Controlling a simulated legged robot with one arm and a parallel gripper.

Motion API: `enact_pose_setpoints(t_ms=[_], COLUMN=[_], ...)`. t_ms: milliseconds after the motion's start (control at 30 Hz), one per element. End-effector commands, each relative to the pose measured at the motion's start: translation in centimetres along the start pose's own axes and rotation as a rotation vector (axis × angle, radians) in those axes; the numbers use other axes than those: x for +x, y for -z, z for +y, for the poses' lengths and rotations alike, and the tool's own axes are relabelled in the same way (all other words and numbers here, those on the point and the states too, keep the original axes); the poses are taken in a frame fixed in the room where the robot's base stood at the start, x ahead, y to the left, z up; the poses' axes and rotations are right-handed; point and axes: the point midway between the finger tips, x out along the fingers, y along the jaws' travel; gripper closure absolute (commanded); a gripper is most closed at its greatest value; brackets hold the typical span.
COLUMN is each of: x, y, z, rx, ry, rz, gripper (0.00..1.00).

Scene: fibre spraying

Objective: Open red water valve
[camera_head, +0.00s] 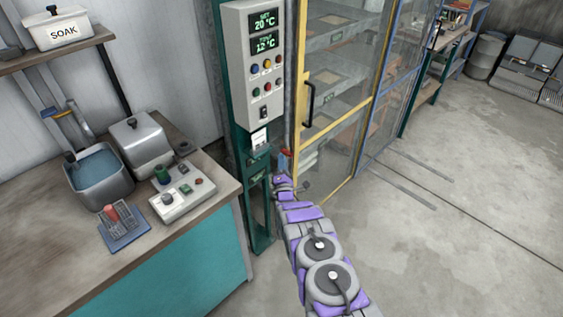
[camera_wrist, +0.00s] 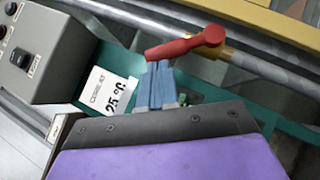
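The red water valve has a red lever (camera_wrist: 178,47) joined to a brass fitting (camera_wrist: 211,38) on a grey pipe in the wrist view. The lever points left from the fitting, across the pipe's line. My gripper (camera_wrist: 157,66) shows two blue fingers side by side, almost touching, with nothing visible between them. Their tips are just below the lever's left part; I cannot tell whether they touch it. In the head view, a small red part (camera_head: 287,153) shows beside the green post, just above my gripper (camera_head: 283,178).
A control box (camera_head: 252,62) with temperature displays is on the green post (camera_head: 260,222). A yellow-framed glazed cabinet (camera_head: 335,100) stands right of it. A workbench (camera_head: 75,265) with a basin (camera_head: 98,176) and button panel (camera_head: 180,193) is left.

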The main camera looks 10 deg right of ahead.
Motion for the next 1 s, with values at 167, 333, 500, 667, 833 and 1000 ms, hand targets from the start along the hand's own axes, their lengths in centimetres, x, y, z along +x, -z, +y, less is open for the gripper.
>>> enact_pose_setpoints(t_ms=[167,333,500,667,833,1000], x=[0.6,1.3,2.2,2.9,3.5,3.8], y=[-0.4,-1.0,-2.0,-2.6,-3.3,-3.7], z=[0.7,1.4,1.7,1.9,2.0,1.7], rx=[0.063,0.147,0.224,0.248,0.327,0.377], ry=[0.064,0.145,0.22,0.249,0.324,0.378], rz=[0.001,0.002,-0.001,0.001,0.001,0.0], gripper=[1.0,1.0,1.0,1.0,1.0,1.0])
